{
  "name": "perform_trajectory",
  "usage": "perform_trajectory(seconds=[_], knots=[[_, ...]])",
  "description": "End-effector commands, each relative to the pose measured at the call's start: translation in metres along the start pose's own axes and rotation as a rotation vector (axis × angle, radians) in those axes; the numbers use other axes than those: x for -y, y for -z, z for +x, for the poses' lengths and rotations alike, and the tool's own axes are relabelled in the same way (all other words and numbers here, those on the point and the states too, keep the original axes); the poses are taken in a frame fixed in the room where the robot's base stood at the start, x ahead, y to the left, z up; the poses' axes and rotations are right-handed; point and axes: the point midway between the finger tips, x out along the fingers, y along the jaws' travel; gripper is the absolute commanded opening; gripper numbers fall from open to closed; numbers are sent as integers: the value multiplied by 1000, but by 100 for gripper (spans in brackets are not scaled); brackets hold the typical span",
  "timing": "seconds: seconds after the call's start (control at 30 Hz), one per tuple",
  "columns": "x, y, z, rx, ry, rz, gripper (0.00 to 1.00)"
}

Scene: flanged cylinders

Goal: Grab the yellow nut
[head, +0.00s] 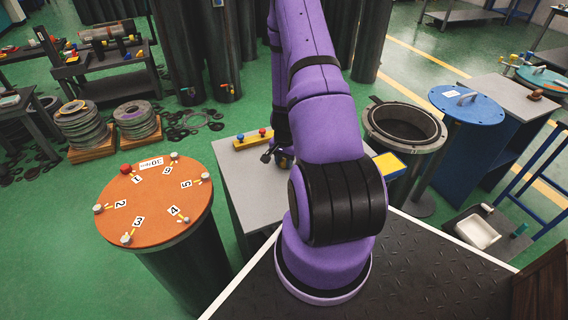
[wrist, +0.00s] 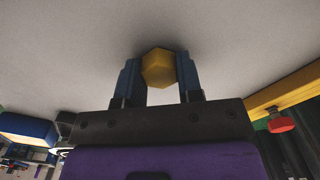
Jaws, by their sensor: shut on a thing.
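The yellow nut (wrist: 158,72) is a hexagonal piece in the wrist view, between the two blue fingers of my gripper (wrist: 155,76). The fingers touch it on both sides and are shut on it. The grey tabletop (wrist: 70,50) fills the view behind the nut; whether the nut touches it I cannot tell. In the head view my gripper is low over the grey table (head: 240,185), mostly hidden by my purple arm, and the nut does not show there.
A yellow bar (head: 241,146) with red and blue knobs lies at the table's back edge; its red knob (wrist: 281,124) shows in the wrist view. A blue and yellow box (head: 390,164) is right of my arm. A numbered orange round lid (head: 150,208) stands left, an open flanged cylinder (head: 375,119) right.

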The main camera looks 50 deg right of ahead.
Motion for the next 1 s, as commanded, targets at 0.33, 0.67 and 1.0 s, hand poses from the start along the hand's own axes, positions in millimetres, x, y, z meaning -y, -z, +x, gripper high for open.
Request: perform_trajectory(seconds=[0.33, 0.67, 1.0], knots=[[0, 0, -15, -1, 0, 0, 10], [0, 0, -29, -1, 1, -1, 10], [0, 0, -38, 0, 0, 0, 10]])
